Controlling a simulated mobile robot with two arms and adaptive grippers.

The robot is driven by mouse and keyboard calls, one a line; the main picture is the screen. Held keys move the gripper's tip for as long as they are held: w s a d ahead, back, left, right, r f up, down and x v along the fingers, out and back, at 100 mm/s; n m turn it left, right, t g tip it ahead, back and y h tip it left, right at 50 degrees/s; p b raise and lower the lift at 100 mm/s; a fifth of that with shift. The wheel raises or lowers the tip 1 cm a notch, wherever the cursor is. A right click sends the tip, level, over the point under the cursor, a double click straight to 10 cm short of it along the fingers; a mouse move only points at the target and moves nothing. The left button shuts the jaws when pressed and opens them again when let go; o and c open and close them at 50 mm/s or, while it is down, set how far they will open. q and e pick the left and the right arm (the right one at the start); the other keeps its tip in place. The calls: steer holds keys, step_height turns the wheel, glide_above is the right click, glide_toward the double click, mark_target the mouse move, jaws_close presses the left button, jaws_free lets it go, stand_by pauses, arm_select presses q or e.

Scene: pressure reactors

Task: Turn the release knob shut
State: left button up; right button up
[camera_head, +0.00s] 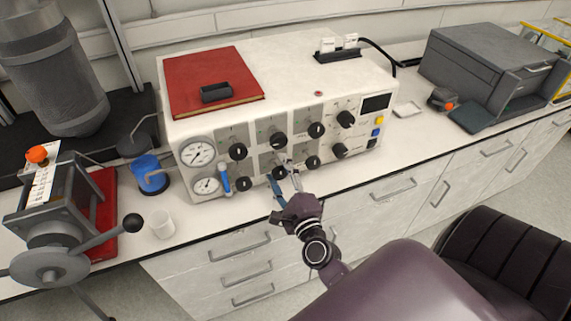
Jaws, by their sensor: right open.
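A white control box (285,72) stands on the bench, its front panel carrying several black knobs. One lower-row knob (279,173) is right at my right gripper's fingertips. Another lower-row knob (312,162) is just to their right, and a third (244,184) is to their left. I cannot read which one is labelled release. My right gripper (284,175) is open in front of the panel, its fingers pointing at it. I cannot tell whether they touch the knob. My left gripper is not in view.
Two round gauges and a blue-handled valve (225,178) are at the panel's left. A red book (212,82) lies on the box. A white beaker (160,223), blue cup (151,175) and a lever press (60,225) stand left. A grey machine (485,72) stands right.

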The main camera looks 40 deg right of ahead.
steer(key=v, duration=1.1)
steer(key=shift+s, duration=0.2)
steer(key=shift+f, duration=0.1)
steer(key=s+a+f+n+g+y, duration=0.25)
steer(key=f+n, duration=0.25)
steer(key=f, duration=0.7)
steer(key=s+a+f+n+g+y, duration=0.1)
steer(key=s+a+f+n+g, duration=0.4)
steer(key=f, duration=0.6)
steer(key=s+a+f+n+y, duration=0.15)
steer(key=f+n, duration=0.45)
steer(key=f, duration=0.6)
steer(key=s+d+f+n+g, duration=0.1)
steer(key=s+f+n+g, duration=0.3)
steer(key=s, duration=0.8)
steer(key=s+d+f+n+g, duration=0.1)
steer(key=s+f+n+g, duration=0.4)
steer(key=s+f+n, duration=0.3)
steer(key=s+f+b, duration=0.1)
steer(key=s+f, duration=0.3)
steer(key=f, duration=0.1)
steer(key=shift+s+d+n+h, duration=0.2)
steer(key=shift+d+n+h, duration=0.1)
steer(key=shift+d+n, duration=0.1)
